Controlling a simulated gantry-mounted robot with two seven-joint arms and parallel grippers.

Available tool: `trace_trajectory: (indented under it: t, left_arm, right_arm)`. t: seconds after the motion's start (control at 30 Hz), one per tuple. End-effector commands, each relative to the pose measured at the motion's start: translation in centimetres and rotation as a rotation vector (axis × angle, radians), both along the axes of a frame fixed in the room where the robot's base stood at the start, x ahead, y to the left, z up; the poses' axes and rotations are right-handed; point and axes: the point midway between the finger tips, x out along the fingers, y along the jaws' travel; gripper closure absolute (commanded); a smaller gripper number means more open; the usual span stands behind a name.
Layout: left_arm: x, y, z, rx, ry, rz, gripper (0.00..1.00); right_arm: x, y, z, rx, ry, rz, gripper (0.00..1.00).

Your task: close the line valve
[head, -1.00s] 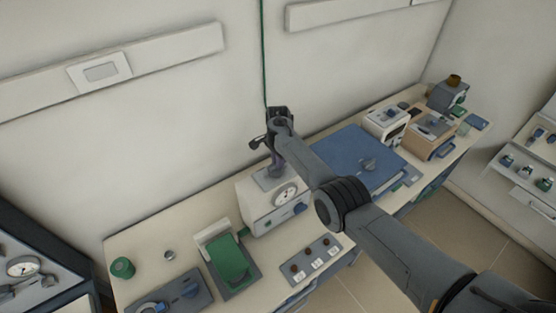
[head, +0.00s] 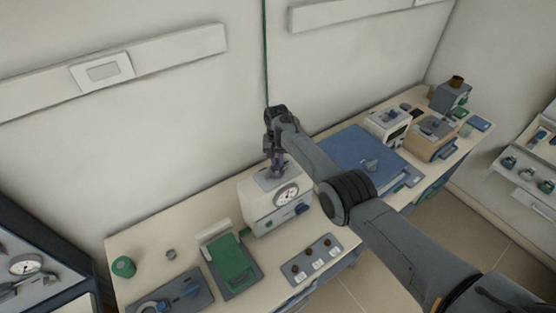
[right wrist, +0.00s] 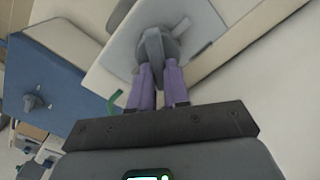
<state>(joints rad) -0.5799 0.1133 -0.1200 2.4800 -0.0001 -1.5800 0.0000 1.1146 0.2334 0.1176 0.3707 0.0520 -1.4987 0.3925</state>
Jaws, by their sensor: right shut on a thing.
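The line valve appears to be the grey handle (right wrist: 152,46) on a light grey plate (right wrist: 122,42) on top of a white box with a round dial (head: 262,212). My right gripper (head: 275,172) points down onto the top of this box. In the right wrist view, its purple fingers (right wrist: 158,72) are shut on the grey handle, one on each side. In the head view, the gripper and wrist hide most of the handle. My left gripper is in neither view.
A green tray device (head: 230,262) and a panel with several knobs (head: 312,262) stand near the box. A blue plate (head: 350,150) lies to its right. A thin green line (head: 265,60) runs down the wall behind my wrist.

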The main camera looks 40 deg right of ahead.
Motion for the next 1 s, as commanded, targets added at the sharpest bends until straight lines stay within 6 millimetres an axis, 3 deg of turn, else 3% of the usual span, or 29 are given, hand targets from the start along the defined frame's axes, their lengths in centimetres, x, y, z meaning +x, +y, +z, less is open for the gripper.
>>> trace_trajectory:
  t: [0.5, 1.0]
  left_arm:
    - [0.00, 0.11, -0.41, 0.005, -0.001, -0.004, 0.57]
    - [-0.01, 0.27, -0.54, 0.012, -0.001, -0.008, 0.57]
  right_arm:
    - [0.22, 0.32, -0.14, -0.002, -0.001, 0.448, 1.00]
    - [0.28, 0.59, -0.14, -0.001, -0.002, 0.636, 1.00]
